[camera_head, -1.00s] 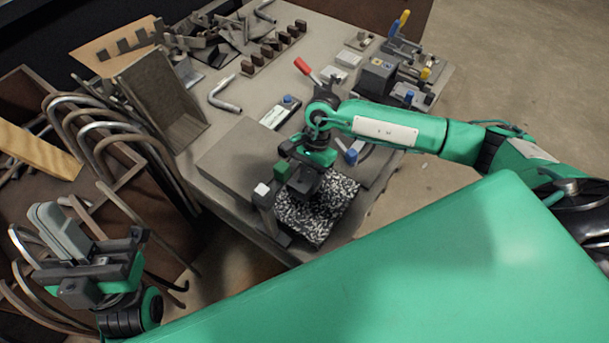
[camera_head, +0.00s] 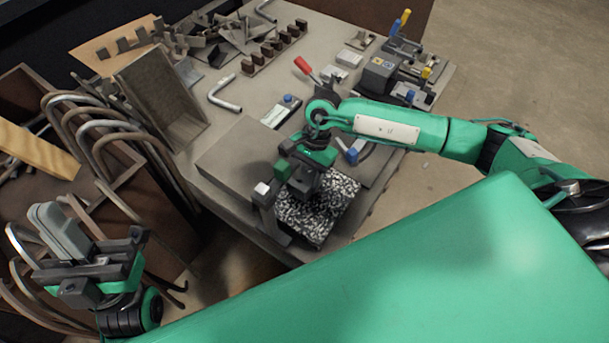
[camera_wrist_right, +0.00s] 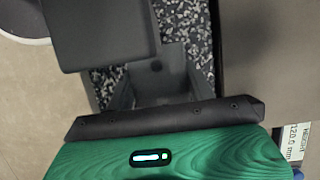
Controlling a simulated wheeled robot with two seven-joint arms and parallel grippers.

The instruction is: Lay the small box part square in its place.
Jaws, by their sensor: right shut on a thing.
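The small box part (camera_wrist_right: 155,85), grey with a round dark hole in one wall, shows in the right wrist view, partly covered by a dark grey block-like piece. My right gripper (camera_head: 305,182) is shut on it over the black-and-white speckled pad (camera_head: 322,212) at the table's near edge. In the head view the gripper covers most of the part, and I cannot tell whether it touches the pad. The pad also shows in the right wrist view (camera_wrist_right: 188,25). My left gripper (camera_head: 90,268) is away from the table at lower left; its jaw opening is unclear.
A red-handled tool (camera_head: 303,67) and bent pipe (camera_head: 223,95) lie farther back. Curved pipes crowd the left.

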